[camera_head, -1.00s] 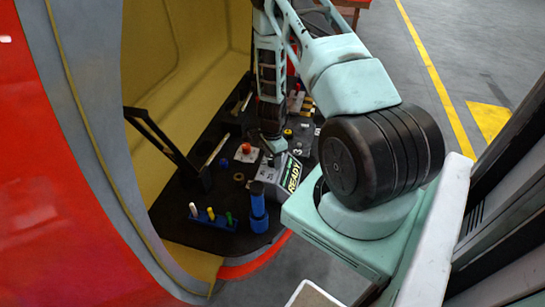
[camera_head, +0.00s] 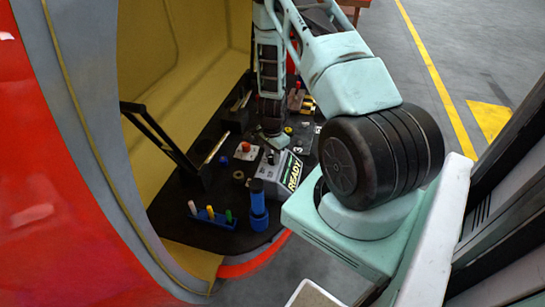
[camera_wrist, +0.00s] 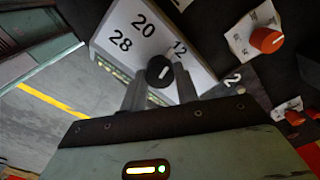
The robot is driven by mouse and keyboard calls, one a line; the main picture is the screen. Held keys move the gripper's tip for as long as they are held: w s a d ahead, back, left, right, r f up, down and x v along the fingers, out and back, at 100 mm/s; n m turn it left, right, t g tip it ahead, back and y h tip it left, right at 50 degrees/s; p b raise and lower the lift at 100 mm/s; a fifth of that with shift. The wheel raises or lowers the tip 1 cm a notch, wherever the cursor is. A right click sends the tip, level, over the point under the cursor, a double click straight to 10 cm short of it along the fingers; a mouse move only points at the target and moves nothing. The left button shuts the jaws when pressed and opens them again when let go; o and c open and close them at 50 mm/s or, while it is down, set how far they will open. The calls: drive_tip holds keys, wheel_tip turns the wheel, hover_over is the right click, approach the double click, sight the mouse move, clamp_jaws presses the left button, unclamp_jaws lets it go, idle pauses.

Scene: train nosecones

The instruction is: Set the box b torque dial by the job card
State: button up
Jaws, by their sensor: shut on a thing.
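A light grey box (camera_wrist: 130,35) with a white face fills the upper middle of the wrist view. Its face is marked 20, 28 and 12 around a black dial (camera_wrist: 160,70). The dial has a white pointer line; which number it points at is hard to tell. My gripper (camera_wrist: 160,88) is shut on the dial, one finger on each side. I cannot make out a job card or a box letter.
An orange-red knob on a white plate (camera_wrist: 266,40) stands beside the box. A blue cylinder (camera_head: 258,205) and a rack of colored pegs (camera_head: 212,218) stand on the black console near its front edge. A black bar (camera_head: 155,132) slants up at the left.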

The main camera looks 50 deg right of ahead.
drive_tip(key=n+b, duration=0.2)
drive_tip(key=n, duration=0.4)
drive_tip(key=shift+b, duration=0.35)
drive_tip(key=shift+n, duration=0.3)
drive_tip(key=o, duration=1)
drive_tip(key=shift+c, duration=0.2)
wheel_tip(320, 180, up, 18)
drive_tip(key=b, duration=0.1)
drive_tip(key=shift+f, duration=0.25)
